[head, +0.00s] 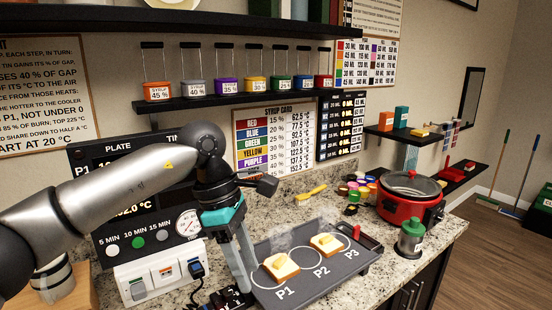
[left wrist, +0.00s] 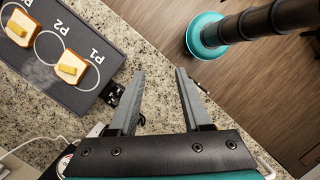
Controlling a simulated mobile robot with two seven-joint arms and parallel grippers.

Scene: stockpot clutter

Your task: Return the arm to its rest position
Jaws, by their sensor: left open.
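My left gripper (head: 243,284) hangs fingers-down at the front left end of the dark hot plate (head: 318,283). In the left wrist view the left gripper (left wrist: 159,72) has its two grey fingers spread with nothing between them. It is apart from the bread slices. One bread slice with a yellow pat on top (head: 281,268) lies on the P1 spot, and another (head: 327,243) lies on the far spot by P3. The P2 circle between them is bare. The right gripper is not in view.
A red pot (head: 407,205) with a lid and a green-topped canister (head: 411,239) stand right of the plate. A white switch box (head: 162,273) stands left of the gripper. A shelf (head: 240,100) with several syrup tins runs above. Wooden floor shows beyond the counter edge.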

